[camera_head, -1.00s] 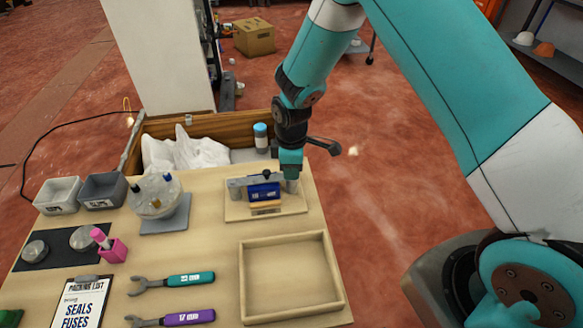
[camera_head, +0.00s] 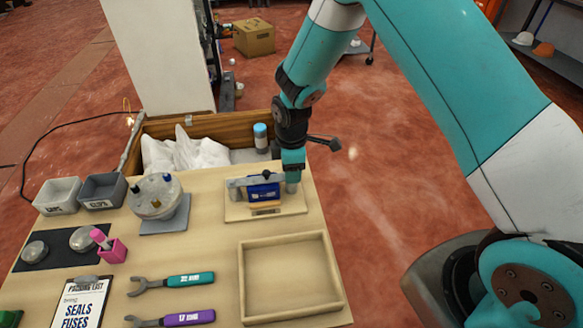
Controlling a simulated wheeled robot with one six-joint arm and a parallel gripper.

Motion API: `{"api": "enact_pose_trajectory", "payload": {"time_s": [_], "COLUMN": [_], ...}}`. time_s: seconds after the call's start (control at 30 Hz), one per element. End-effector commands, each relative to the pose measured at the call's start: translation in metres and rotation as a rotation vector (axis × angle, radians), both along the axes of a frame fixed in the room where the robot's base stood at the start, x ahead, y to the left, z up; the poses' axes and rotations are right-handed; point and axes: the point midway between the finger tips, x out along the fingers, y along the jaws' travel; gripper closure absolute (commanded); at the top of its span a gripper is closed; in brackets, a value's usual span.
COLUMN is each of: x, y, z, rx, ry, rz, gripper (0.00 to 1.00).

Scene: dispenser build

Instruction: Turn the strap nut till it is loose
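A blue block (camera_head: 263,190) sits in a grey metal holder (camera_head: 234,188) on a light wooden base board (camera_head: 238,212) at the table's back right. A dark knob shows above the block. My gripper (camera_head: 292,186) points down at the right end of this holder, touching it or just above it. The strap nut cannot be made out; that end of the holder is largely covered by my gripper. The fingertips are too small and hidden to tell whether they are open or shut.
A round grey device with coloured pegs (camera_head: 155,196) stands left of the holder. An empty wooden tray (camera_head: 241,285) lies in front. Teal (camera_head: 185,281) and purple (camera_head: 189,318) wrenches lie left of it. Behind the table is a wooden crate (camera_head: 196,130) with white cloth and a blue-capped bottle (camera_head: 260,136).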

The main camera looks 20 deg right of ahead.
Motion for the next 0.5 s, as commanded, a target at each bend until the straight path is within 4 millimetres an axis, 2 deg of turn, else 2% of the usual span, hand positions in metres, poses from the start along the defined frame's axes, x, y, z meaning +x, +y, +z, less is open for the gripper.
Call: {"api": "enact_pose_trajectory", "payload": {"time_s": [0.33,0.5], "x": [0.0,0.001], "y": [0.001,0.001], "z": [0.003,0.029], "rx": [0.001,0.002], "ry": [0.001,-0.005], "rz": [0.001,0.001], "gripper": [0.51,0.51]}}
